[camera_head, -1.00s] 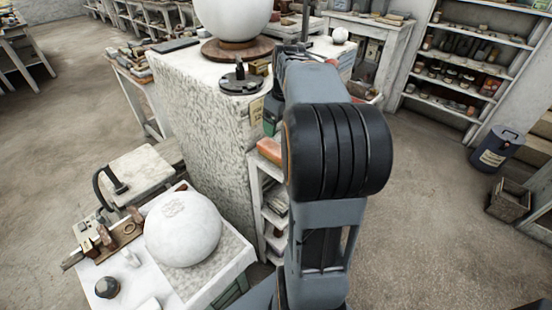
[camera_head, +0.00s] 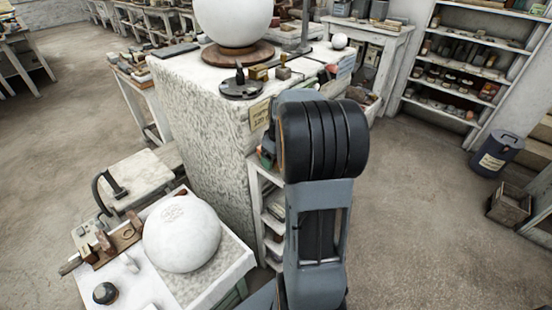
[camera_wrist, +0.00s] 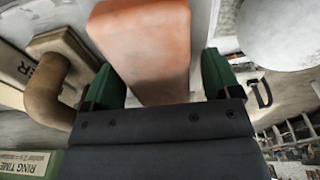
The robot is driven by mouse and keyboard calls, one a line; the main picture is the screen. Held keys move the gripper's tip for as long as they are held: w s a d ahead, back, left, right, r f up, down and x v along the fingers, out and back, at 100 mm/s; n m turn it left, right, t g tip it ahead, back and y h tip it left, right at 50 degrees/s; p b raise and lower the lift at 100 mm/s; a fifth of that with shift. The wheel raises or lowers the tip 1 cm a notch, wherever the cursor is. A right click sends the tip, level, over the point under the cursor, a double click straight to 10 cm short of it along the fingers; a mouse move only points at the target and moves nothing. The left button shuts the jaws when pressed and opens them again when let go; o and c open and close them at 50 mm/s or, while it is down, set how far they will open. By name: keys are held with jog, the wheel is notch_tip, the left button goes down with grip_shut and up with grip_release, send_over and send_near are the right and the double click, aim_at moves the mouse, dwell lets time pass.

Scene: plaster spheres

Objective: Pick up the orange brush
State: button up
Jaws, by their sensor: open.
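The orange brush (camera_wrist: 145,40) fills the upper middle of the wrist view as a broad, smooth orange block; no bristles show. My gripper (camera_wrist: 160,72) is open, with one dark green finger on each side of the brush's near end. Gaps show beside the fingers, and I cannot tell how deep the brush sits between them. In the head view my arm hides most of the gripper and the brush, beside the big plaster block above the small shelf unit.
In the wrist view, a brown curved handle (camera_wrist: 48,92) and a lettered green box (camera_wrist: 30,163) are at left. The head view shows a plaster block (camera_head: 205,150), a white sphere (camera_head: 182,233) on a low table, and open floor (camera_head: 425,220) at right.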

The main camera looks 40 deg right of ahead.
jog(key=shift+f, duration=0.35)
jog(key=c, duration=1.1)
